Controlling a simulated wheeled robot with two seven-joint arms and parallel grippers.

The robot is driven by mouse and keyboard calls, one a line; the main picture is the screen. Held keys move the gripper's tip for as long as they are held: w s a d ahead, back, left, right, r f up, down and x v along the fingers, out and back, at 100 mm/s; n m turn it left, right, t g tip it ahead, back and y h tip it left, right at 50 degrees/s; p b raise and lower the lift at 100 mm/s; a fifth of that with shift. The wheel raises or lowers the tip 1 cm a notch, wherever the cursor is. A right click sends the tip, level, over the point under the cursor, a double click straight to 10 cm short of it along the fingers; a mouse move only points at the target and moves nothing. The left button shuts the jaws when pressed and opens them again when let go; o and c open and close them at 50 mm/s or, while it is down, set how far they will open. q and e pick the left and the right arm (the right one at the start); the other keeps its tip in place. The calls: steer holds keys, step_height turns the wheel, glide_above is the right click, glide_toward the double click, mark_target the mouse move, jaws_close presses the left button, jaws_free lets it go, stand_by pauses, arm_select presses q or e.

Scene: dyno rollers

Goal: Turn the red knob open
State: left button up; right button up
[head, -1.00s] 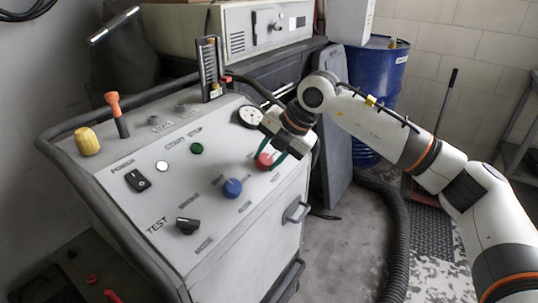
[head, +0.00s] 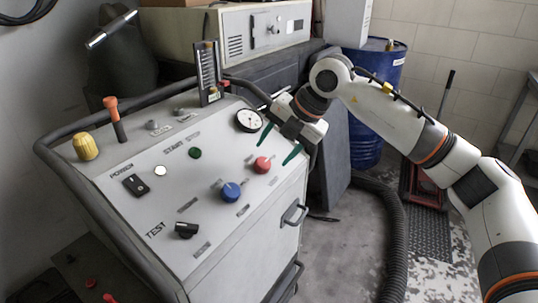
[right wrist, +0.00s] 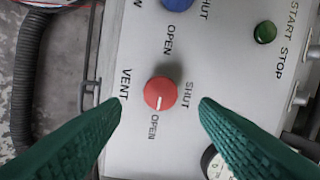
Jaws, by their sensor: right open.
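The red knob (head: 262,165) sits on the sloping front panel (head: 215,215), right of the blue knob. In the right wrist view the red knob (right wrist: 160,94) is fully visible, with SHUT lettered at its right, OPEN below and VENT at its left. Its white pointer line runs downward toward the OPEN lettering. My right gripper (head: 277,147) is open and empty, its green fingers apart and off the knob. In the wrist view the fingertips (right wrist: 160,101) lie left and right of the knob, with clear gaps. My left gripper is not in view.
The blue knob (head: 230,191), green button (head: 194,153), round gauge (head: 248,119) and black test switch (head: 187,229) share the panel. A blue drum (head: 366,120) stands behind my right arm. A thick black hose (head: 393,245) runs along the floor.

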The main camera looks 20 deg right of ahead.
arm_select(q)
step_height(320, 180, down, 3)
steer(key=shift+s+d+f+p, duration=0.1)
steer(key=shift+p, duration=0.25)
arm_select(e)
steer(key=v, duration=0.7)
steer(key=shift+r, duration=0.15)
steer(key=shift+s+d, duration=0.1)
